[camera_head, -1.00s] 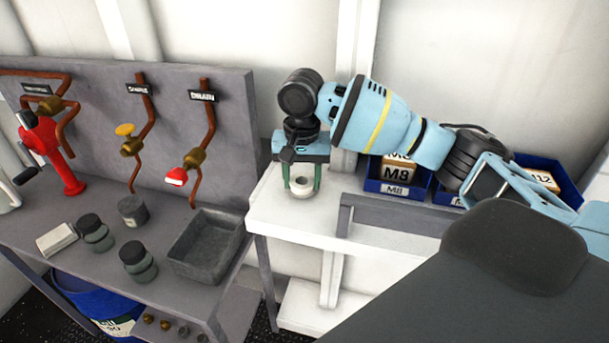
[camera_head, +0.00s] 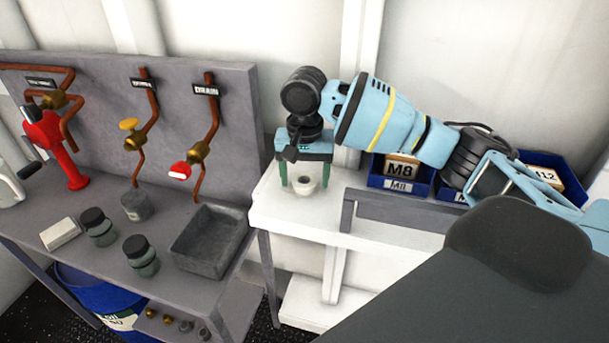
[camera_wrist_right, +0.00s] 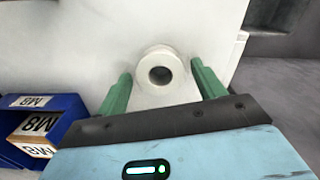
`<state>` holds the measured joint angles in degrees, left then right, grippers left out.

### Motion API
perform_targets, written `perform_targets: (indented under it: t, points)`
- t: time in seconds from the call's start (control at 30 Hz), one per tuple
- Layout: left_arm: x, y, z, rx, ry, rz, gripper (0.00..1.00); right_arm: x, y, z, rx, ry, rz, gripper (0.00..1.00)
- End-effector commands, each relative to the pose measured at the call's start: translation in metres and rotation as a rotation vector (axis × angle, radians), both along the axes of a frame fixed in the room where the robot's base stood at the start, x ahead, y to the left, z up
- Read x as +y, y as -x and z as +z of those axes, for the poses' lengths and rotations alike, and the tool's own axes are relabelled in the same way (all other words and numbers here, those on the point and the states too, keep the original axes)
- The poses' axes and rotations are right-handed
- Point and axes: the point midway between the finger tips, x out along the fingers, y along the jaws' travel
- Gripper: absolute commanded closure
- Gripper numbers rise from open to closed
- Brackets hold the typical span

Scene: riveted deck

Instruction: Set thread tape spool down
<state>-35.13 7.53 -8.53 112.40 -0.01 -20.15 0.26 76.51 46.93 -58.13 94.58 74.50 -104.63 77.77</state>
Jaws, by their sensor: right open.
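The thread tape spool (camera_head: 305,185) is a small white ring lying flat on the white bench (camera_head: 300,216), near its left end. In the right wrist view the spool (camera_wrist_right: 160,88) shows its dark centre hole, just beyond and between the green fingertips. My right gripper (camera_head: 305,186) points down over the spool with its green fingers spread to either side. The right wrist view shows gaps between the spool and both fingers of the gripper (camera_wrist_right: 160,88). The left gripper is not in view.
Blue bins (camera_head: 400,177) labelled M8 and M12 stand at the back of the white bench. A grey rail (camera_head: 395,213) runs along its front. To the left, a grey bench holds an empty grey tray (camera_head: 208,240), jars (camera_head: 140,258) and valve pipes on a panel.

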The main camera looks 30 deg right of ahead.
Motion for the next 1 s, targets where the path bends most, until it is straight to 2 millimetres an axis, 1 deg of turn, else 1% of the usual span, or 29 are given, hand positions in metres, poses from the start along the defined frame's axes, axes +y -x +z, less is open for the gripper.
perform_targets:
  t: [0.07,0.17,0.4,0.6,0.73,0.93,0.97,1.0]
  points:
    - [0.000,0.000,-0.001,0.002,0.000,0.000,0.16,0.000,-0.001,0.008,-0.002,-0.001,0.000,0.31]
    - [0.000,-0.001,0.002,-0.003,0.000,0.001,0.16,0.000,-0.001,0.025,-0.006,-0.001,0.000,0.31]
    - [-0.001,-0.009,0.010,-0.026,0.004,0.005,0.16,0.001,-0.001,0.075,-0.005,-0.002,0.000,0.31]
    - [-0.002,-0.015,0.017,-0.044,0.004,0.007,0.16,0.000,0.000,0.108,-0.005,0.000,-0.001,0.31]
    - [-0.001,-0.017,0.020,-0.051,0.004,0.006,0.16,0.000,0.000,0.118,-0.003,0.000,0.000,0.31]
    - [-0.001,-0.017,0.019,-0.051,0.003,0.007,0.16,0.000,0.000,0.120,0.002,0.000,-0.001,0.31]
    - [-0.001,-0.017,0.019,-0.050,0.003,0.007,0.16,0.000,0.000,0.120,0.002,0.000,0.000,0.27]
    - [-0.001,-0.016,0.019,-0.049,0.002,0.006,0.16,0.000,0.000,0.120,0.003,-0.001,0.003,0.27]
